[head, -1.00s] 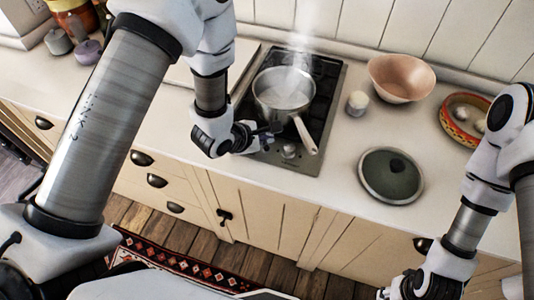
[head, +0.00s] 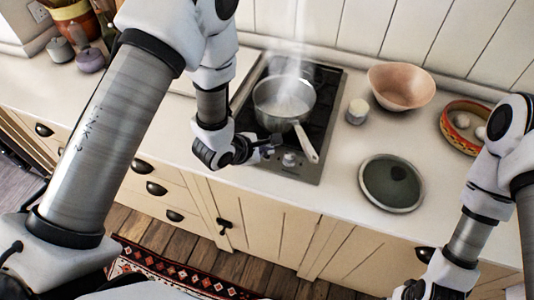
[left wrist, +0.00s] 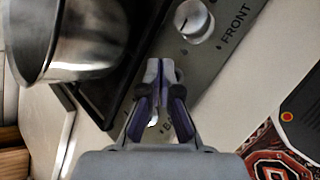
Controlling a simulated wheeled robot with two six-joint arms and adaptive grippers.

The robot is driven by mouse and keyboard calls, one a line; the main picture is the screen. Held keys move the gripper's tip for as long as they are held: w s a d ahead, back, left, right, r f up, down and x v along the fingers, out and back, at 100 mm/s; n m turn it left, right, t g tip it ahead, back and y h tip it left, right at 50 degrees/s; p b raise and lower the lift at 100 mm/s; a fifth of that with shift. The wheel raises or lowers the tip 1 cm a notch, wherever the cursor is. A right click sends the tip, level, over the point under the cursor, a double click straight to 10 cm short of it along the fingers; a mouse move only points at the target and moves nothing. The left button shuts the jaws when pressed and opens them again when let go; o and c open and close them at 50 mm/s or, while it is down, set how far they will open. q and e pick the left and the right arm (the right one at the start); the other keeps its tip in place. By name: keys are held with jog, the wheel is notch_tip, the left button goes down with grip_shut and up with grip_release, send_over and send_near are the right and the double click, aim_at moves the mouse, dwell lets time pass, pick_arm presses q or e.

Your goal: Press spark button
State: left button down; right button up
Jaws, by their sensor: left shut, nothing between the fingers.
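The cooktop (head: 310,165) is a dark hob with a steel control strip along its front. A silver knob (head: 289,158) shows on the strip, and a knob beside the word FRONT shows in the left wrist view (left wrist: 194,20). My left gripper (head: 272,142) is shut and empty, low over the strip, left of that knob. In the left wrist view its closed fingertips (left wrist: 161,66) point at the strip and cover part of it. I cannot make out the spark button clearly, nor whether the fingertips touch the strip. My right gripper (head: 412,290) is at the bottom edge, its jaws unclear.
A steaming saucepan (head: 284,98) stands on the hob, its handle reaching over the front strip close to my left gripper. A lid (head: 391,184), a white jar (head: 357,111), a pink bowl (head: 402,86) and a patterned bowl (head: 464,125) stand to the right.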

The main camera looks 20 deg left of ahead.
aim_at(266, 157)
dwell(0.5)
pick_arm(q)
jog(key=shift+f, duration=0.45)
jog(key=shift+r+p, duration=0.55)
jog(key=shift+p, duration=0.2)
notch_tip(266, 157, up, 6)
jog(key=p, duration=0.6)
jog(key=shift+p, duration=0.3)
jog(key=shift+f, duration=0.1)
